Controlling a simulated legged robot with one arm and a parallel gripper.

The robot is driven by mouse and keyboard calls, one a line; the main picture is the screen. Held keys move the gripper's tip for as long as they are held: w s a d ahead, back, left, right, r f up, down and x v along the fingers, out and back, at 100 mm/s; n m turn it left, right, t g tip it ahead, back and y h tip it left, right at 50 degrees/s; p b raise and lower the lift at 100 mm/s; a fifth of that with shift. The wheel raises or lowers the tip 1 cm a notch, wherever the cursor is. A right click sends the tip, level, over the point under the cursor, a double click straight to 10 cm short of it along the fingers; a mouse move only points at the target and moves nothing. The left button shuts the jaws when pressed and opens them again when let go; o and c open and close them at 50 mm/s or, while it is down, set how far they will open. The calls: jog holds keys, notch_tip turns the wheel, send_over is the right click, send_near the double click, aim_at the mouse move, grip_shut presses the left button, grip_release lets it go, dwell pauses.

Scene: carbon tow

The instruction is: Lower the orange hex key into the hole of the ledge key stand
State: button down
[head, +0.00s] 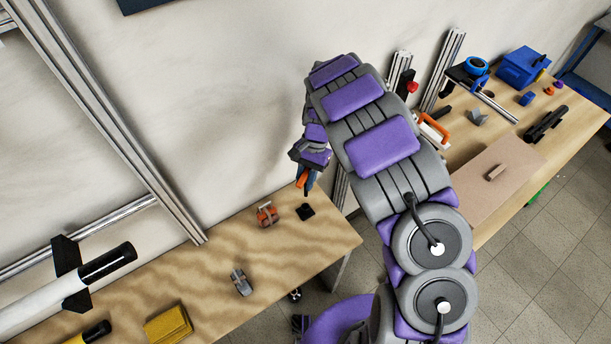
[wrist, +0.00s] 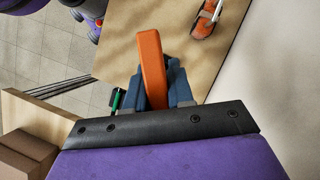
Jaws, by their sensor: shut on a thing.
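My gripper (head: 307,186) is shut on the orange hex key (wrist: 152,62), held between its dark blue fingers (wrist: 156,88). The key also shows as a small orange piece in the head view (head: 301,179). A small black block (head: 305,211), which looks like the ledge key stand, sits on the near wooden bench close to its right end. My gripper and the key are above this block, apart from it in the picture. The stand's hole is too small to make out. In the wrist view I cannot pick out the stand; the key and fingers may hide it.
An orange and grey tool (head: 267,214) lies left of the black block; it also shows in the wrist view (wrist: 206,20). A grey metal piece (head: 241,282) and a yellow block (head: 168,325) lie on the wooden bench (head: 215,255). The wall stands close behind.

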jog(key=shift+a, duration=0.2)
jog(key=shift+f, duration=2.9)
jog(key=shift+d+f, duration=0.1)
jog(key=shift+f, duration=2.15)
jog(key=c, duration=0.9)
grip_release()
jog(key=p+v, duration=0.1)
jog(key=v, duration=1.6)
jog(key=shift+w, duration=0.2)
